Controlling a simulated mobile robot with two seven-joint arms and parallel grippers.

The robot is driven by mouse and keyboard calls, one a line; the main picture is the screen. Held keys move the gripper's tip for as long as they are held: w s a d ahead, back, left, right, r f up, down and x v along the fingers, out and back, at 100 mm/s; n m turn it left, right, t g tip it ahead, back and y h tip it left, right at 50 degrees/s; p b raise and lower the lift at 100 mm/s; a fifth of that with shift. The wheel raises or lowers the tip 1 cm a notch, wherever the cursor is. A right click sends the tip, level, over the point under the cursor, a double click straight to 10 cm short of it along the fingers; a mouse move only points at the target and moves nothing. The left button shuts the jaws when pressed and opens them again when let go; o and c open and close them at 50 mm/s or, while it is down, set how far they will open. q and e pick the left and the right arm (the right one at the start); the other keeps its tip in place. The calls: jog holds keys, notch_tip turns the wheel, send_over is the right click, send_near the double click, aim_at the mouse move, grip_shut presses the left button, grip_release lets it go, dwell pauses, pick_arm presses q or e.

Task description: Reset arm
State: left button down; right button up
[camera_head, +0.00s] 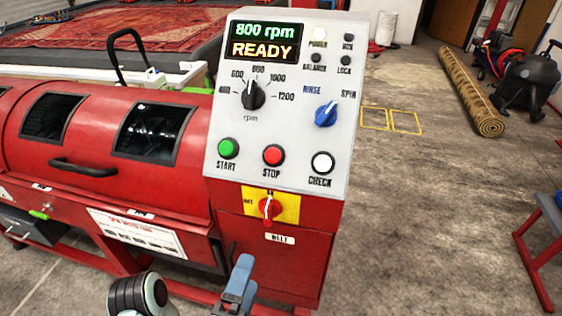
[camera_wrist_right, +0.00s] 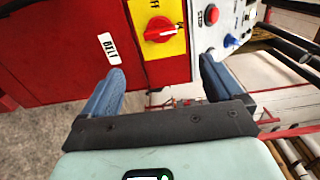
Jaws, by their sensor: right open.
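My right gripper (camera_head: 240,280) is at the bottom of the head view, in front of the red machine's lower front. Its blue-grey fingers (camera_wrist_right: 160,82) are spread and empty in the right wrist view. The red rotary switch (camera_head: 269,208) on its yellow plate (camera_head: 290,208) is beyond and above the fingers, apart from them; it also shows in the wrist view (camera_wrist_right: 160,30). The grey control panel (camera_head: 286,120) has a display reading 800 rpm READY, a black dial (camera_head: 254,94), a blue knob (camera_head: 326,114), and green, red and white buttons. My left gripper is not in view.
The red drum machine (camera_head: 100,150) with a black handle fills the left. A patterned rug (camera_head: 110,25) lies behind it. A rolled rug (camera_head: 470,90) and a black vacuum (camera_head: 528,80) are at right. A red-legged stand (camera_head: 540,250) is at the right edge. Floor between is clear.

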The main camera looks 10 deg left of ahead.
jog(key=shift+w, duration=0.1)
